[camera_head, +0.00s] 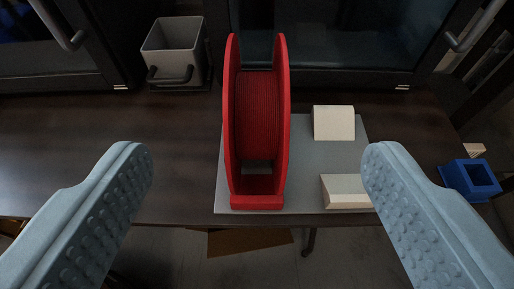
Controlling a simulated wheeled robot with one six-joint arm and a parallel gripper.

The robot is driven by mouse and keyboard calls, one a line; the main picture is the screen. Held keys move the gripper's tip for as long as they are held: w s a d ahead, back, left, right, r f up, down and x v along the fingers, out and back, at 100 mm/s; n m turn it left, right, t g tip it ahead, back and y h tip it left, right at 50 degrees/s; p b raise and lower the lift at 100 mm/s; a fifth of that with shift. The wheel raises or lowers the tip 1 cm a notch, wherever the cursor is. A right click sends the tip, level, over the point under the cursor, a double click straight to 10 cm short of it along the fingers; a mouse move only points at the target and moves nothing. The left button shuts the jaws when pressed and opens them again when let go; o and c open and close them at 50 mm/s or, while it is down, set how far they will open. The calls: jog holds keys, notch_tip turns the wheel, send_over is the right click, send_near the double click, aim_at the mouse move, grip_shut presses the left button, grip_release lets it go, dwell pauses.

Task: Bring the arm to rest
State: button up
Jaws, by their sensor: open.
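My gripper (257,165) shows as two light blue-grey textured fingers at the lower left and lower right. The fingers are wide apart, with nothing held between them. A red spool (257,120) wound with red filament stands upright in the middle of the view, between and beyond the fingertips. I cannot tell how far the fingertips are from it. The spool stands on a grey plate (299,155) on the dark table.
Two cream blocks (333,123) sit on the plate, right of the spool. A blue square holder (470,180) is at the right. A grey bin (174,48) stands at the back left, before dark printers (345,35). The dark table (60,130) is clear at left.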

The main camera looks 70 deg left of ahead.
jog(key=s+d+r+m+t+h, duration=0.1)
jog(key=s+r+m+t+h, duration=0.3)
jog(key=s, duration=0.5)
jog(key=s+d+r+m+t+h, duration=0.2)
jog(key=s+r+m+t+h, duration=0.2)
jog(key=s, duration=0.6)
jog(key=s+d+r+m+t+h, duration=0.2)
jog(key=s+r+m+t+h, duration=0.2)
jog(key=s, duration=0.6)
jog(key=shift+s+d+r+m+t+h, duration=0.25)
jog(key=shift+r+m+t+h, duration=0.2)
jog(key=shift+m, duration=0.55)
jog(key=shift+w, duration=0.1)
